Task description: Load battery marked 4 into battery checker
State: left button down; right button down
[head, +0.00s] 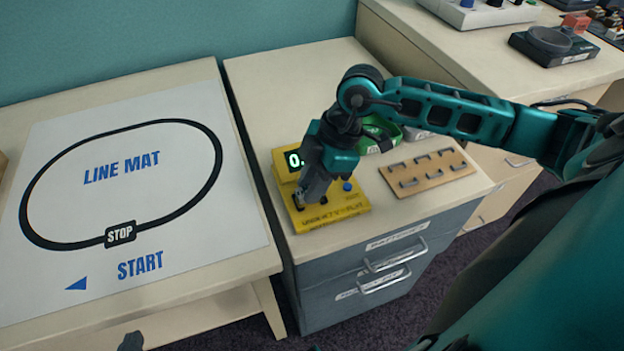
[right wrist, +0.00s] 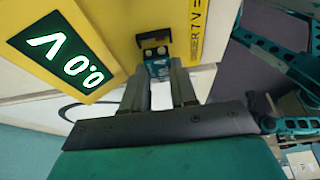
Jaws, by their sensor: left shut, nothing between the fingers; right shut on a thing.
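The yellow battery checker (head: 338,212) sits near the front of the drawer cabinet. Its lit display (right wrist: 62,57) reads 0.0 V in the right wrist view. My right gripper (head: 310,193) is at the checker, pointing down. In the right wrist view my right gripper (right wrist: 160,80) is shut on a small dark blue battery (right wrist: 158,69), close to the dark bay (right wrist: 154,47) with two round contacts. I cannot tell whether the battery touches the contacts, and its number is not readable. My left gripper (head: 131,341) shows only as a dark tip at the bottom edge, shut and empty.
A brown board (head: 432,181) with several dark holders lies right of the checker. A green object (head: 382,128) is partly hidden behind my right arm. A LINE MAT sheet (head: 190,235) covers the left table. A gap separates table and cabinet.

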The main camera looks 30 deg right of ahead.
jog(key=shift+f, duration=0.3)
dwell(0.7)
jog(key=shift+f, duration=0.15)
dwell(0.5)
jog(key=shift+p, duration=0.4)
jog(key=shift+f, duration=0.1)
dwell(0.4)
dwell(0.4)
